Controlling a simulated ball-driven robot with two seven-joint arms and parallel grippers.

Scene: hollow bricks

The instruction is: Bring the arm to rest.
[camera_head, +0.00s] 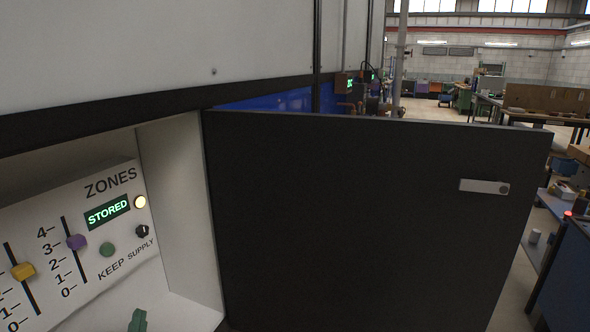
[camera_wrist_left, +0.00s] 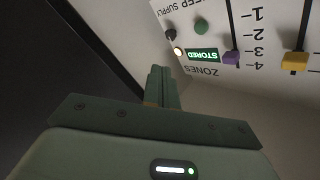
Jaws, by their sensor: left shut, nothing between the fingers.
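My left gripper (camera_head: 137,320) shows at the bottom edge of the head view, inside the open cabinet below the control panel (camera_head: 128,258). In the left wrist view its green fingers (camera_wrist_left: 161,80) are together, with nothing between them, apart from the panel. The panel reads ZONES, with a lit green STORED display (camera_head: 107,212). A purple slider knob (camera_head: 76,242) sits near mark 3. A yellow slider knob (camera_head: 22,271) is to its left. A green button (camera_head: 107,250), a dark knob (camera_head: 142,232) and a lit pale lamp (camera_head: 140,202) are beside them. My right gripper is out of view.
The black cabinet door (camera_head: 360,220) stands open to the right of the compartment, with a pale handle plate (camera_head: 484,187). The pale side wall (camera_head: 180,210) borders the compartment. A blue bench (camera_head: 565,270) stands beyond the door at the right.

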